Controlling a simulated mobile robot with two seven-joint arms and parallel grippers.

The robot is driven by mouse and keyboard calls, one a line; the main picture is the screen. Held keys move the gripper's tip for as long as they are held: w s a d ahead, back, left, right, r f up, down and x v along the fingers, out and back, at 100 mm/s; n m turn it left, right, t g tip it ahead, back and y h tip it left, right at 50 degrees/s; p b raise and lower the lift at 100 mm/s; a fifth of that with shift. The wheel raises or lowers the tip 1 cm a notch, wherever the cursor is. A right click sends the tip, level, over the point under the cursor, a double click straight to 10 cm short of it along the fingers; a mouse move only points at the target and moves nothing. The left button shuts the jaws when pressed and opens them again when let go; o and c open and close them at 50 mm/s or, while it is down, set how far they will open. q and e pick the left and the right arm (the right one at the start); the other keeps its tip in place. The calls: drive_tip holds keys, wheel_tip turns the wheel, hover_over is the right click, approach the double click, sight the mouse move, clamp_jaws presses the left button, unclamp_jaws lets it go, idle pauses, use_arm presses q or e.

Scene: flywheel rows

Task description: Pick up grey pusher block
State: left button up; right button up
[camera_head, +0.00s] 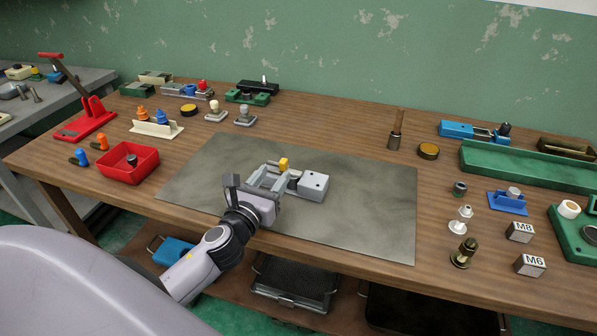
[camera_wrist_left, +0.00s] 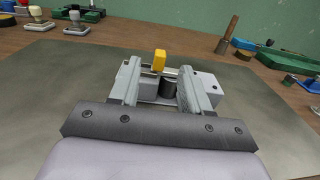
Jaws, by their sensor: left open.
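A grey block assembly (camera_head: 313,186) sits on the dark mat (camera_head: 365,215), with small dark holes in its top. An upright yellow piece (camera_head: 284,163) stands at its far side. In the left wrist view the grey body (camera_wrist_left: 205,88) shows partly behind the fingers, with the yellow piece (camera_wrist_left: 160,60) and a dark cylinder (camera_wrist_left: 168,87) between them. I cannot tell which part is the pusher block. My left gripper (camera_head: 276,176) is open, its fingers reaching over the assembly on either side of the dark cylinder. Contact is unclear. My right gripper is not in view.
A red bin (camera_head: 128,170) and a red lever press (camera_head: 88,118) stand at left. A wooden-handled tool (camera_head: 395,132) stands behind the mat. Blocks marked M8 (camera_head: 520,232) and M6 (camera_head: 530,265) stand at right. The mat's right part is clear.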

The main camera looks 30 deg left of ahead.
sight(282, 165)
use_arm(q)
drive_tip(key=shift+w+a+r, duration=0.1)
drive_tip(key=shift+w, duration=0.45)
drive_tip(key=shift+w+a+f, duration=0.1)
drive_tip(key=shift+w+a, duration=0.05)
drive_tip(key=shift+w, duration=0.75)
drive_tip(key=shift+w+a+f, duration=0.1)
drive_tip(key=shift+w+a, duration=0.05)
drive_tip(key=shift+w, duration=0.75)
drive_tip(key=shift+w+a+f, duration=0.1)
drive_tip(key=shift+w+a, duration=0.05)
drive_tip(key=shift+w, duration=0.75)
drive_tip(key=shift+c, duration=0.3)
clamp_jaws()
drive_tip(key=shift+r, duration=0.2)
